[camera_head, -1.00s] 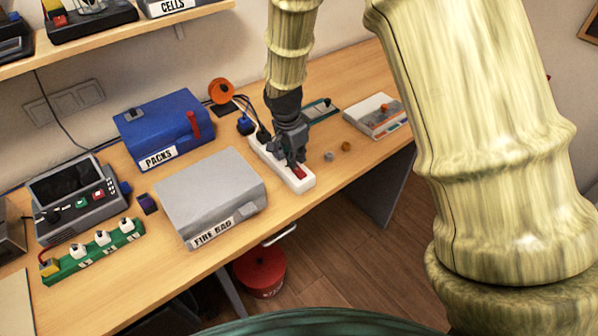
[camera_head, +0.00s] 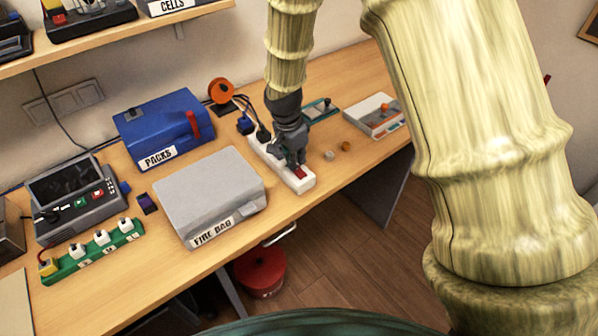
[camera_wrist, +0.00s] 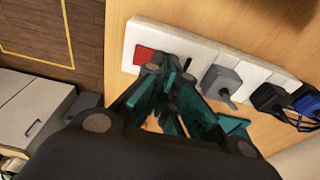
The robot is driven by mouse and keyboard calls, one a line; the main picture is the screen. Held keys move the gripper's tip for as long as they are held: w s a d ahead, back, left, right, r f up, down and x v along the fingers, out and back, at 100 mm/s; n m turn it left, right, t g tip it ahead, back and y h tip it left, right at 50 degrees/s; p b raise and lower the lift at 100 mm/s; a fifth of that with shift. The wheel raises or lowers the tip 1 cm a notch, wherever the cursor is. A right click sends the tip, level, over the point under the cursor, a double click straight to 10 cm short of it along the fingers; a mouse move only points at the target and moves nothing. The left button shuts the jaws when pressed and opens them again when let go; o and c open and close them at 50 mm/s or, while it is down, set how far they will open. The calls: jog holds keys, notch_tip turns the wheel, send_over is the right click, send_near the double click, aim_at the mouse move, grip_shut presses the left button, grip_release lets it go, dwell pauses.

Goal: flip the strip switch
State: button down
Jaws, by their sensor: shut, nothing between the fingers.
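The white power strip (camera_head: 301,187) lies on the desk, with its red switch (camera_head: 300,173) at the near end. In the wrist view the strip (camera_wrist: 205,52) runs across the top and the red switch (camera_wrist: 143,55) is at its left end. My gripper (camera_head: 298,163) is shut and empty, pointing down at the strip. In the wrist view its fingertips (camera_wrist: 168,68) are just right of the switch, very close to the strip's face. I cannot tell whether they touch the switch, or which way it is tipped.
Plugs, one grey (camera_wrist: 222,82), sit in the strip beyond the gripper. The grey FIRE BAG box (camera_head: 205,190) stands left of the strip and the blue PACKS box (camera_head: 160,120) behind it. Two small knobs (camera_head: 329,156) lie right of the strip. The desk's front edge is close.

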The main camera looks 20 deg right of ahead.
jog(key=shift+f+b, duration=0.35)
jog(key=shift+f, duration=0.3)
dwell(0.5)
jog(key=shift+r, duration=0.2)
jog(key=shift+r+p, duration=2.55)
jog(key=shift+r, duration=0.8)
jog(key=shift+s+f, duration=0.1)
